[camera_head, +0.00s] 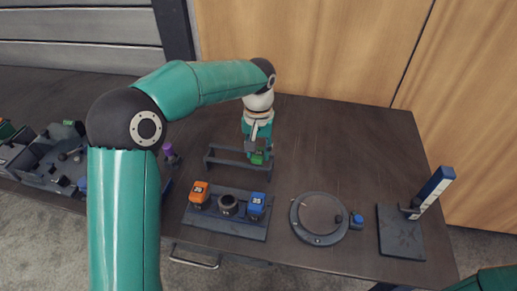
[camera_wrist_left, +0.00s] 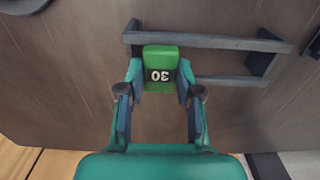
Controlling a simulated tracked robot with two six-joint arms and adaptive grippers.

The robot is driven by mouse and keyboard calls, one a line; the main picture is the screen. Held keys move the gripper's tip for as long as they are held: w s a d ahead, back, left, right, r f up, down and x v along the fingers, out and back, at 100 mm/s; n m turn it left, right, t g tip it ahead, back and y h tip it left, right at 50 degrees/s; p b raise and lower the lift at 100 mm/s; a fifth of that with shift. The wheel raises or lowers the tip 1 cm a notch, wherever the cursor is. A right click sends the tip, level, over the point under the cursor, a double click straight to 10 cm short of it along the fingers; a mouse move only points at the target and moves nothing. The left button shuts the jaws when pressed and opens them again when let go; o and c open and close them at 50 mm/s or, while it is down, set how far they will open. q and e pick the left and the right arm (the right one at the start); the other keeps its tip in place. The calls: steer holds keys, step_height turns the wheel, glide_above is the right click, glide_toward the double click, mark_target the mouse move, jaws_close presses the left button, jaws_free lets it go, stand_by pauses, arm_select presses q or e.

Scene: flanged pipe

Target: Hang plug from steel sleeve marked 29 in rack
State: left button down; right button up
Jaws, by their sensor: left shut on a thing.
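My left gripper (camera_head: 258,151) is shut on a green plug (camera_head: 258,158) at the right end of the dark rack (camera_head: 225,162). In the left wrist view the plug (camera_wrist_left: 160,54) sits between the two fingertips (camera_wrist_left: 160,88), its label reading 30 upside down. There it overlaps the end of the rack (camera_wrist_left: 215,41); I cannot tell whether it rests in it. A dark holder (camera_head: 212,219) in front carries an orange plug (camera_head: 199,192), a dark open sleeve (camera_head: 228,205) in the middle and a blue plug (camera_head: 256,204). The small markings are hard to read. My right gripper is out of view.
A round grey flange (camera_head: 319,233) with a small blue part (camera_head: 357,221) lies right of the holder. A dark plate (camera_head: 401,240) with a blue-topped lever stands further right. Grey bins (camera_head: 47,165) and a purple-topped item (camera_head: 170,153) are at left. The table's back right is clear.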

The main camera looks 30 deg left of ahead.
mark_target(258, 153)
arm_select(q)
steer(key=shift+f, duration=0.1)
stand_by(0.3)
steer(key=c, duration=0.7)
jaws_free()
steer(key=shift+o, duration=0.3)
steer(key=o, duration=0.4)
steer(key=shift+c, duration=0.2)
step_height(258, 153, up, 7)
steer(key=p, duration=0.6)
steer(key=shift+f, duration=0.1)
